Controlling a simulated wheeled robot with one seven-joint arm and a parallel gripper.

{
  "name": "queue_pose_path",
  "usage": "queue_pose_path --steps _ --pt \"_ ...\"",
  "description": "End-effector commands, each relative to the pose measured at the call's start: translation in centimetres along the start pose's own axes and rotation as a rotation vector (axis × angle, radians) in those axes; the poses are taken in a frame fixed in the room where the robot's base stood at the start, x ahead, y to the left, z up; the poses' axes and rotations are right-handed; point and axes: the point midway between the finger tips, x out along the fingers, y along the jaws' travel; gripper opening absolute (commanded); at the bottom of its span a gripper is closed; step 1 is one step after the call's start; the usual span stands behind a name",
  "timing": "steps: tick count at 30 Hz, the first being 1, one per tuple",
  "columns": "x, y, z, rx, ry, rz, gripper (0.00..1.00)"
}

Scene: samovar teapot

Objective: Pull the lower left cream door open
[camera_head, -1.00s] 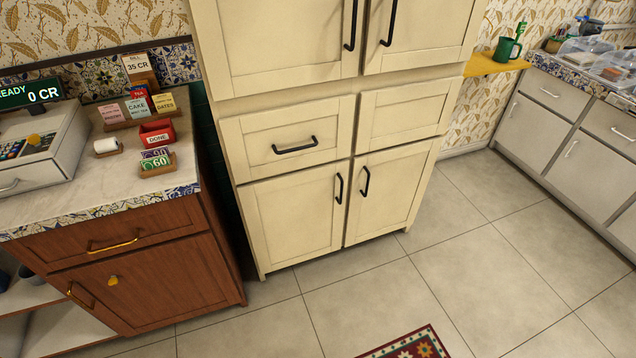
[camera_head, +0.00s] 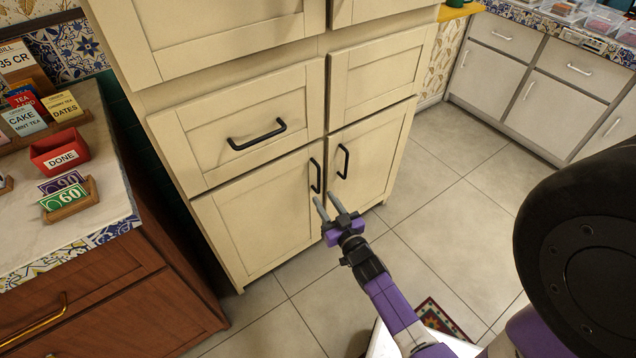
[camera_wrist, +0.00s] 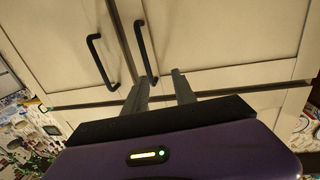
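The lower left cream door (camera_head: 262,217) is shut in the head view. Its black upright handle (camera_head: 315,175) is near its right edge. My gripper (camera_head: 327,202) is in front of the gap between the two lower doors, just below that handle. Its two grey fingers are apart with nothing visible between them. In the wrist view, my open gripper (camera_wrist: 160,88) points at the cabinet, and two black handles show; the nearer one (camera_wrist: 145,48) runs close to the fingertips. Contact cannot be told.
The lower right cream door (camera_head: 368,160) with its own handle (camera_head: 343,162) is close beside. A drawer (camera_head: 240,130) sits above. A brown wooden counter (camera_head: 120,290) stands at the left.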

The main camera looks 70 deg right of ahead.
Motion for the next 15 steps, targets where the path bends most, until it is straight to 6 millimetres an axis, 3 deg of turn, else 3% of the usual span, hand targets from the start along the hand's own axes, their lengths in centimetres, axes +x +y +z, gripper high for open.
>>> queue_pose_path --steps 4,15 --pt "2.0 2.0 0.6 0.005 0.012 0.032 0.32" --pt "6.9 2.4 0.5 0.006 0.015 0.037 0.32"
